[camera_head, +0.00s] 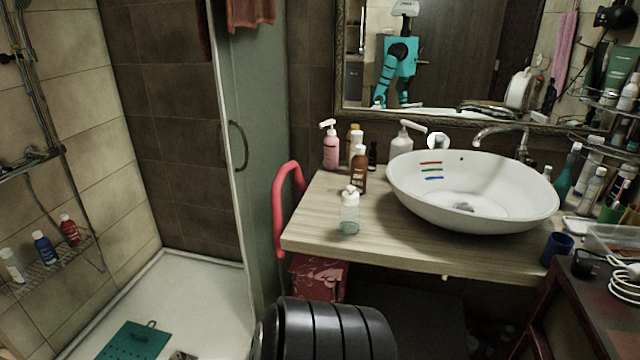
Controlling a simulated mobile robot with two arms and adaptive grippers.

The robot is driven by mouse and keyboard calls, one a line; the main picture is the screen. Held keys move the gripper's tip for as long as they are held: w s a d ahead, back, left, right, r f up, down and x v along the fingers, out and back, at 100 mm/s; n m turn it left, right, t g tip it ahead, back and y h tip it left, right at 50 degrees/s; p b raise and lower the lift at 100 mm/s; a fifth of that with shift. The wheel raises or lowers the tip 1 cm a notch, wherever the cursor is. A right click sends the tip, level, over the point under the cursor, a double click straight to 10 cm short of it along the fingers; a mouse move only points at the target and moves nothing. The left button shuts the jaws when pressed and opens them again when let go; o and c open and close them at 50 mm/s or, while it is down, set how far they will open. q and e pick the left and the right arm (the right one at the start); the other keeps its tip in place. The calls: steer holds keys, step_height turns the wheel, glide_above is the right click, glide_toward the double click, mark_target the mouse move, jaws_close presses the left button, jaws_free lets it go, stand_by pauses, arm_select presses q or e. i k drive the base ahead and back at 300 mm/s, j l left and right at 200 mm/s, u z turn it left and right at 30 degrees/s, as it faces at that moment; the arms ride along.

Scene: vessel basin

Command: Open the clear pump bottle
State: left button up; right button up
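The clear pump bottle (349,215) stands upright near the front left edge of the wooden counter (330,241). Its body is see-through with a pale greenish tint, and a white pump top (350,191) sits on its neck. A brown bottle (359,170) stands just behind it and slightly to the right. Neither of my grippers shows in the head view, and nothing is touching the clear bottle.
A pink pump bottle (330,150) and a white pump bottle (402,142) stand farther back. A white basin (470,205) fills the counter's middle. A red rail (278,210) curves beside the counter's left end. The glass shower door (260,120) is farther left.

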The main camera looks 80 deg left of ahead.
mark_target(349, 221)
steer(key=u, duration=2.55)
